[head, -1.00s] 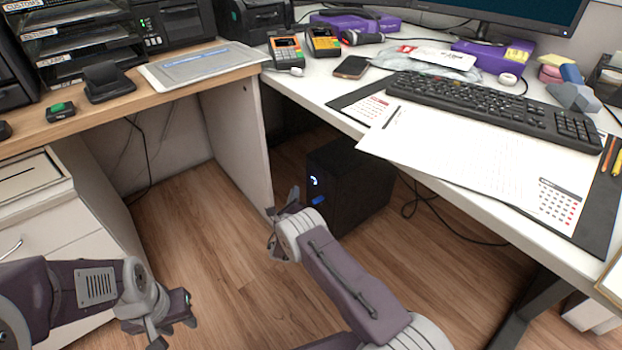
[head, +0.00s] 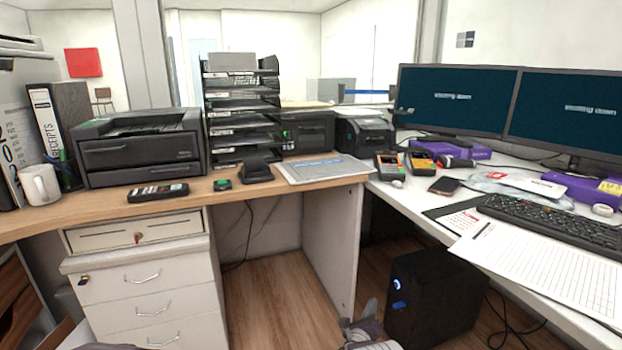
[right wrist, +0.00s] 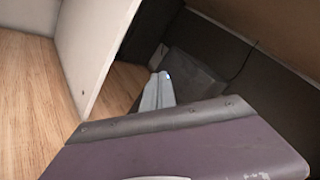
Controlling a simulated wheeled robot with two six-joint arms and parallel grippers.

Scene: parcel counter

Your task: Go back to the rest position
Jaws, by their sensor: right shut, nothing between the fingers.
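My right gripper (head: 365,328) shows at the bottom edge of the head view, low over the wooden floor and just left of the black computer tower (head: 437,295). It is shut and empty. In the right wrist view its grey fingers (right wrist: 156,92) are together and point toward the dark tower (right wrist: 190,78) under the desk. Most of my right arm is below the head picture. My left gripper is outside the head view.
The white side panel (head: 332,245) of the wooden counter stands left of the tower. A white drawer unit (head: 150,290) is at the left. The white desk (head: 425,198) overhangs the tower on the right. Bare floor (head: 275,300) lies between the drawers and the panel.

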